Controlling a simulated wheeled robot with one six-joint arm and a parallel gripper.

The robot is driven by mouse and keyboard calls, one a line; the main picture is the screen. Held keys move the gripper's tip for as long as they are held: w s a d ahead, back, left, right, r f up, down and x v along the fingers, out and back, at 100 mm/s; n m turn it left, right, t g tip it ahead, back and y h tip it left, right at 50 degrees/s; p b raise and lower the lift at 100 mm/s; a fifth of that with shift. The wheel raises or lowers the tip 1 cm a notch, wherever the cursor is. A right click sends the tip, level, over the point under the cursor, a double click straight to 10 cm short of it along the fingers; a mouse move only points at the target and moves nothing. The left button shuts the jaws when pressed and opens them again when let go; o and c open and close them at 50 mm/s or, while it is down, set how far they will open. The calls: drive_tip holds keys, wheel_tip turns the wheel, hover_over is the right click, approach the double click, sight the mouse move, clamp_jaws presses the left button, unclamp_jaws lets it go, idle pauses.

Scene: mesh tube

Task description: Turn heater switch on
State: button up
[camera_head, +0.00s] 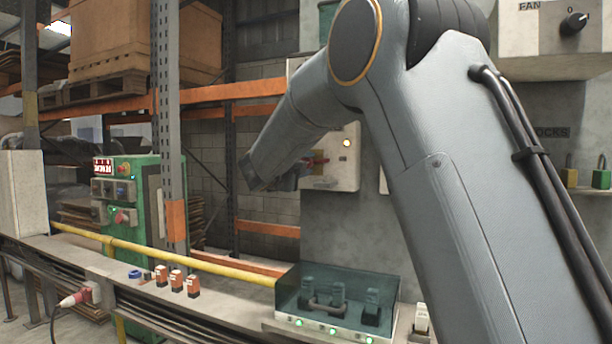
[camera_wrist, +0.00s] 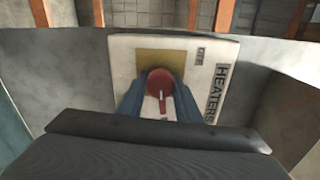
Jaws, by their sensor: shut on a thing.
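The heater switch is a red round knob (camera_wrist: 161,84) on a yellow plate, on a pale box labelled HEATERS (camera_wrist: 220,95). The OFF label shows at the upper right of the plate in the wrist view. The knob's pale mark points toward the bottom of that view, where another label is mostly hidden. My gripper (camera_wrist: 159,100) is shut on the knob, one finger on each side. In the head view, my gripper (camera_head: 297,180) is at the left side of the box (camera_head: 345,170), partly behind my arm.
A bench (camera_head: 235,294) runs below, with a clear-covered switch unit (camera_head: 338,300) and small orange-and-black blocks (camera_head: 176,281). A yellow pipe (camera_head: 150,250) runs along it. A green cabinet (camera_head: 130,200) stands at the left. A FAN switch box (camera_head: 548,35) is at upper right.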

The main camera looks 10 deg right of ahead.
drive_tip(key=shift+f+m+b, duration=0.2)
drive_tip(key=shift+m+b, duration=0.4)
drive_tip(key=shift+b, duration=0.05)
drive_tip(key=o, duration=1.1)
drive_tip(key=shift+r, duration=0.1)
drive_tip(key=shift+c, duration=0.2)
drive_tip(key=b+v, duration=0.1)
drive_tip(key=v, duration=0.6)
drive_tip(key=shift+s+a, duration=0.25)
drive_tip(key=shift+s, duration=0.05)
